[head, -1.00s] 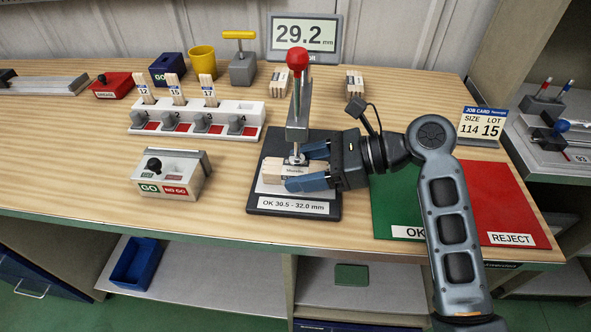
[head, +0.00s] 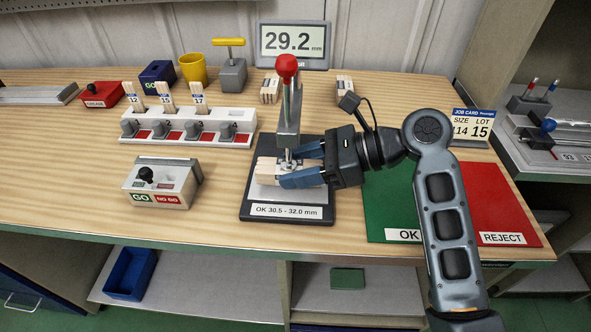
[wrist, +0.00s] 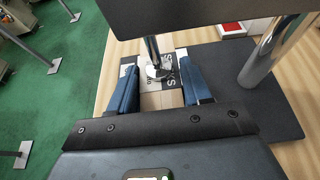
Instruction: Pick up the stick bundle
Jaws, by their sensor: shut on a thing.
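The stick bundle (head: 265,170), pale wood with a printed paper band, lies flat on the dark base plate (head: 247,205) of the thickness gauge. My gripper (head: 288,166) reaches in from the right, its two blue fingers shut on the bundle's sides. The gauge's metal plunger foot (head: 287,162) stands over the bundle between the fingers. In the wrist view the bundle (wrist: 160,100) lies between both fingers (wrist: 155,75), and the foot appears to rest on it. The fingers hide part of the bundle.
The gauge's red-knobbed post (head: 287,68) rises close to my fingers. The display (head: 292,42) reads 29.2 mm. Green OK (head: 390,200) and red REJECT (head: 505,200) areas lie right, partly under my arm. A GO/NO GO box (head: 160,183) and a slotted rack (head: 185,128) stand left.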

